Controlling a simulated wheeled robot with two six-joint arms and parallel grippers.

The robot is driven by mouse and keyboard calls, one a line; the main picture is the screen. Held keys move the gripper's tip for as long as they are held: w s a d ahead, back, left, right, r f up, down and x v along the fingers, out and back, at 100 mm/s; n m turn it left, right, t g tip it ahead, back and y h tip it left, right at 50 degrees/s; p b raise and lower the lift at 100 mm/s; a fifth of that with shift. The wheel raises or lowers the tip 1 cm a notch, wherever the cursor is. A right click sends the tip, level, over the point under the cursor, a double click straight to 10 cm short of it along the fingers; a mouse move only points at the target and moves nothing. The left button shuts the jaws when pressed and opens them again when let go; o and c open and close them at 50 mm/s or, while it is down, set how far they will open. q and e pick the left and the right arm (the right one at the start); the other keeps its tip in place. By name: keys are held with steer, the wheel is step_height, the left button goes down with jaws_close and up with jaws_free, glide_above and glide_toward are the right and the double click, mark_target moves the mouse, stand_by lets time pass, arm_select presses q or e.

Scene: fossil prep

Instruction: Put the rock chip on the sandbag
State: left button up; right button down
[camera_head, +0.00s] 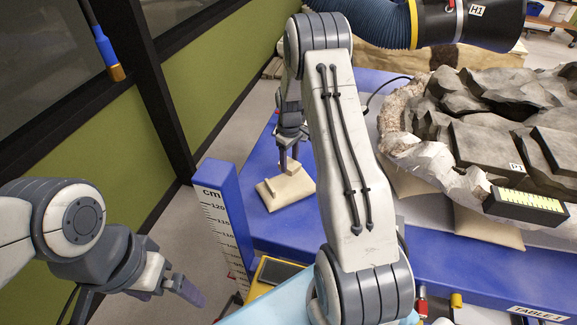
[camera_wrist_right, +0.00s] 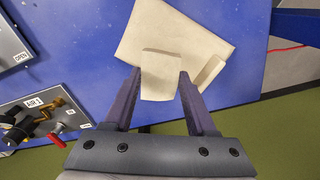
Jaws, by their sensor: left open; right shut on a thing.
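The sandbag (camera_head: 272,194) is a flat beige pad lying on the blue table. It fills the upper middle of the right wrist view (camera_wrist_right: 190,32). My right gripper (camera_wrist_right: 159,74) is shut on a pale beige block, which looks like the rock chip (camera_wrist_right: 160,82). In the head view my right gripper (camera_head: 287,158) is above the sandbag, partly hidden by my arm. My left gripper (camera_head: 188,291) is open and empty at lower left, away from the table.
A large dark fossil block (camera_head: 490,140) in a pale jacket fills the table's right side. A blue post with a cm scale (camera_head: 222,215) stands left of the sandbag. A panel with valves (camera_wrist_right: 40,125) is at lower left.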

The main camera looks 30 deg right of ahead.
mark_target(289, 164)
step_height(289, 164, down, 3)
steer(key=shift+f+p, duration=0.15)
steer(key=shift+p, duration=0.5)
steer(key=shift+f, duration=0.15)
steer(key=shift+f, duration=0.1)
steer(key=shift+c, duration=1)
jaws_free()
steer(key=shift+s, duration=0.1)
step_height(289, 164, up, 11)
steer(key=b, duration=0.4)
steer(key=shift+r, duration=0.65)
steer(key=shift+a, duration=0.1)
